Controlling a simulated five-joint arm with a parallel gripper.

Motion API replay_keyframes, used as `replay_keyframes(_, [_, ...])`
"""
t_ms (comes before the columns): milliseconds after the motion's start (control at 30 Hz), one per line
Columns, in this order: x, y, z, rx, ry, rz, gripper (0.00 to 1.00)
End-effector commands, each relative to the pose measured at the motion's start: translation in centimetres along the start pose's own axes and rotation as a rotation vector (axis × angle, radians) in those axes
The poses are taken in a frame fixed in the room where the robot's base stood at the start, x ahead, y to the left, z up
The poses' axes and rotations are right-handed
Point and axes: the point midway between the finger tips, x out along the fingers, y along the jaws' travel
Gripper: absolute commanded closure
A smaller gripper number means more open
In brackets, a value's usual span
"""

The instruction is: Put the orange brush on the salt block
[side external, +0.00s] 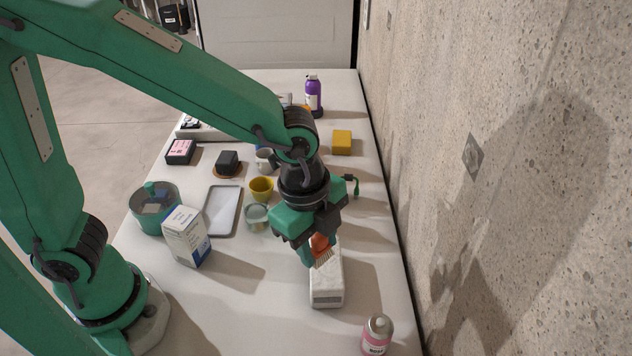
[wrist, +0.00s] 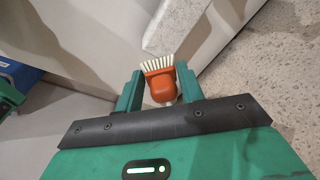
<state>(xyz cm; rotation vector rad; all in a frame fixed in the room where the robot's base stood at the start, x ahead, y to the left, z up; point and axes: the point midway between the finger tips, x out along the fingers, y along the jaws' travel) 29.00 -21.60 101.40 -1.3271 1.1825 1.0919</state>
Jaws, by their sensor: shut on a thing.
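The orange brush (side external: 320,243) is held in my gripper (side external: 319,250), with its pale bristles pointing down toward the front. In the wrist view the brush (wrist: 161,90) sits between the two green fingers of my gripper (wrist: 160,88), bristles away from the palm. The salt block (side external: 326,288) is a white, long block on the table below the gripper, its far part hidden by the gripper and brush. The brush is over the block in the side view; I cannot tell whether they touch. A pale block, likely the same one, shows beyond the bristles in the wrist view (wrist: 176,22).
A pink-labelled bottle (side external: 377,335) stands in front of the block, near the concrete wall (side external: 520,180) on the right. A white carton (side external: 186,237), a glass (side external: 256,217), a yellow cup (side external: 261,189) and a grey tray (side external: 222,211) stand to the left.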

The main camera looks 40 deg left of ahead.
Motion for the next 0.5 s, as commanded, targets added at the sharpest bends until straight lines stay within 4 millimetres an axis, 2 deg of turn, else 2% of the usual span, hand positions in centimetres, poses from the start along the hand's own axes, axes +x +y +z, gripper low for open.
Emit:
replay_keyframes(233, [2.4, -3.0, 2.0, -0.004, -0.011, -0.006, 0.85])
replay_keyframes(500, [3.2, -4.0, 2.6, 0.0, -0.013, -0.01, 0.85])
